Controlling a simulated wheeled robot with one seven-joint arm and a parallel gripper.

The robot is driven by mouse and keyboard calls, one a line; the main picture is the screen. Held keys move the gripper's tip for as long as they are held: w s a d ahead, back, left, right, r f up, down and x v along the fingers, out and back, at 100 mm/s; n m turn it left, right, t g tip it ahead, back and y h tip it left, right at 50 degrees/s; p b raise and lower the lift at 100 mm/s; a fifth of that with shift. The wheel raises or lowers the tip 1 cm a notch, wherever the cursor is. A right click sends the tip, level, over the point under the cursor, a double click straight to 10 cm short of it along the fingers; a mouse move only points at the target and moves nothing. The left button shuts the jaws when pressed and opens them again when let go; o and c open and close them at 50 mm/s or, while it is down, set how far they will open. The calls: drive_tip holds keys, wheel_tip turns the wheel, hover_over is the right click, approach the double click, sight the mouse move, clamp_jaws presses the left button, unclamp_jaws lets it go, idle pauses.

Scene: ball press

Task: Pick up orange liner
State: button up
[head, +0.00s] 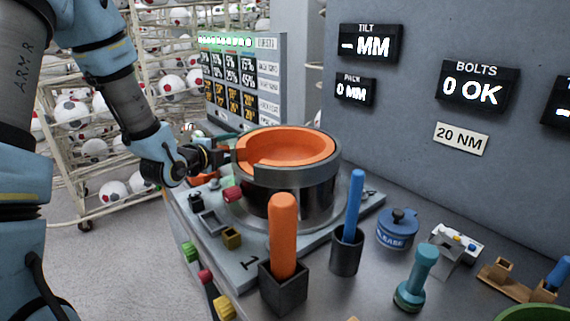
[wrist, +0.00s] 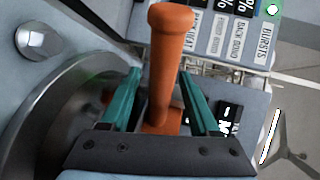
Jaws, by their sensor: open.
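The orange liner (head: 290,146) is a wide, shallow orange ring or bowl seated in a dark round metal pot on the bench in the head view. My gripper (head: 226,150) is at the left side of the pot, close to its rim. In the wrist view my gripper (wrist: 160,72) is open, with a green finger on each side of an orange knobbed handle (wrist: 171,65). Gaps show between the handle and both fingers. Whether this handle belongs to the liner cannot be told. The contact region is partly hidden by my gripper in the head view.
An orange-handled tool (head: 284,235) stands in a dark square holder in front of the pot. A blue stick (head: 354,205) stands in a dark cup to its right. A blue lidded pot (head: 397,230) and a teal tool (head: 416,280) are farther right. A grey wall stands behind.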

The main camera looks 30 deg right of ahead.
drive_tip(key=shift+w+d+f, duration=0.1)
drive_tip(key=shift+w+d, duration=0.1)
drive_tip(key=shift+d, duration=0.1)
clamp_jaws()
idle(0.4)
idle(0.9)
